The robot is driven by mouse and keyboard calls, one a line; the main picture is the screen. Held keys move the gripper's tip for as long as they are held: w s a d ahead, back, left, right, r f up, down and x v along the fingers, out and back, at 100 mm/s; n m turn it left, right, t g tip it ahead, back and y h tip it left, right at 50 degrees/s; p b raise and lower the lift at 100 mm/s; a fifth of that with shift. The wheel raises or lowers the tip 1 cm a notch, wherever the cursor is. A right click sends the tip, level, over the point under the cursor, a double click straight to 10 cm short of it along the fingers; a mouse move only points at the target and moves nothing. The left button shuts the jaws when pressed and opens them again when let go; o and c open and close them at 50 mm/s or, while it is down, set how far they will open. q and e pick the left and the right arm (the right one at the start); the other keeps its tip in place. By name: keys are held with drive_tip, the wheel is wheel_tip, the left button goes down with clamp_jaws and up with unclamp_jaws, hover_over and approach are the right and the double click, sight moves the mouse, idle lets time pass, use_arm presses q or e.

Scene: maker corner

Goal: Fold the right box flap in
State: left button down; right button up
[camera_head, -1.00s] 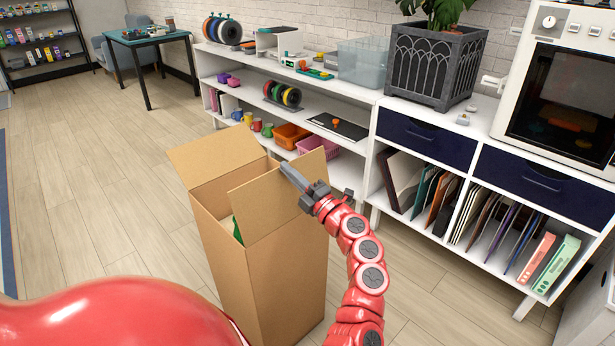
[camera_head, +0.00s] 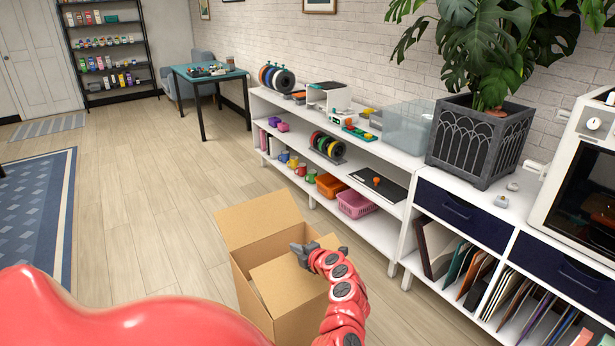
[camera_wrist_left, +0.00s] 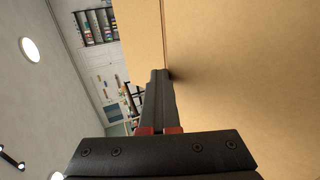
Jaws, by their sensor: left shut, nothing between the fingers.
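The tall cardboard box (camera_head: 255,291) stands open on the floor. Its far-left flap (camera_head: 258,218) stands up and leans outward. The near-right flap (camera_head: 290,284) lies low, slanted inward over the opening, and hides what is inside. My left gripper (camera_head: 297,250) is shut and empty at the far edge of that flap, over the box opening. In the left wrist view the shut fingers (camera_wrist_left: 158,82) are against or very close to a cardboard surface (camera_wrist_left: 235,70); contact is not certain. My right gripper is not in view.
A white shelf unit (camera_head: 375,224) with cups, baskets and spools runs along the wall behind the box. Bare wooden floor (camera_head: 150,240) lies left of the box, with a blue rug (camera_head: 35,215) further left.

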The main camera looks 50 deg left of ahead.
sight(294, 253)
use_arm(q)
drive_tip(key=f, duration=0.1)
drive_tip(key=a+f, duration=0.1)
drive_tip(key=f, duration=0.1)
drive_tip(key=shift+w+a+f+b, duration=0.1)
drive_tip(key=shift+a+f+b, duration=0.1)
drive_tip(key=shift+b, duration=0.15)
drive_tip(key=shift+a+f+b, duration=0.25)
drive_tip(key=shift+f+b, duration=0.05)
drive_tip(key=shift+f, duration=0.3)
drive_tip(key=shift+a+f+b, duration=0.2)
drive_tip(key=shift+f+b, duration=0.1)
drive_tip(key=shift+f, duration=0.25)
